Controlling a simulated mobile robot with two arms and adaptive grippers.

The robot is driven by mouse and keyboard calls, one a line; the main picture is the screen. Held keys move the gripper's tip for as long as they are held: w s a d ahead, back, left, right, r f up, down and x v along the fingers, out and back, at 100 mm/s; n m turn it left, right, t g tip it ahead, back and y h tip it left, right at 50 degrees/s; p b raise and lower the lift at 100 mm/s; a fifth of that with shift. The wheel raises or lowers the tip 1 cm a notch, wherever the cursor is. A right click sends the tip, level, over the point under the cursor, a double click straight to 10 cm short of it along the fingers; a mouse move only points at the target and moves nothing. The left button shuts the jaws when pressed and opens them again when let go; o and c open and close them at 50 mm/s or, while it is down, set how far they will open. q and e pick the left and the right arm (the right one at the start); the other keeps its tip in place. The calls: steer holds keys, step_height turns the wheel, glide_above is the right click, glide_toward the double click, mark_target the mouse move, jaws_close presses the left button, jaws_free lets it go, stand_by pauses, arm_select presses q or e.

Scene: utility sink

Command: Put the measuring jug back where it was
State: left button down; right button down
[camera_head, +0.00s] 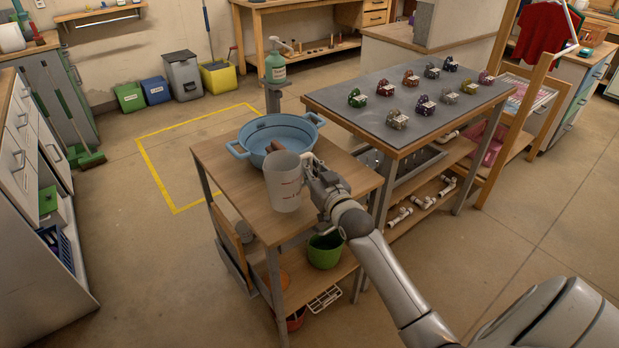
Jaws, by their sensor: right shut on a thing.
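The measuring jug (282,183) is a translucent white jug with red markings. It appears upright, at the front of the small wooden table (222,170), overlapping the near rim of a blue basin (262,131) in the picture. I cannot tell whether its base touches the tabletop. My right gripper (312,170) is at the jug's right side, shut on it at the handle side; the fingers partly hide the handle. My left gripper is not in view.
A larger grey-topped table (385,82) with several small colourful objects stands to the right. The wooden table's left front and right front are clear. A green bucket (325,250) sits on the shelf below.

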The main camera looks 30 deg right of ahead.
steer(key=shift+w+f, duration=0.2)
steer(key=shift+f, duration=1.6)
steer(key=shift+f, duration=0.1)
steer(key=c, duration=1.5)
jaws_free()
steer(key=s+a, duration=0.1)
steer(key=s, duration=1.1)
steer(key=shift+a, duration=0.2)
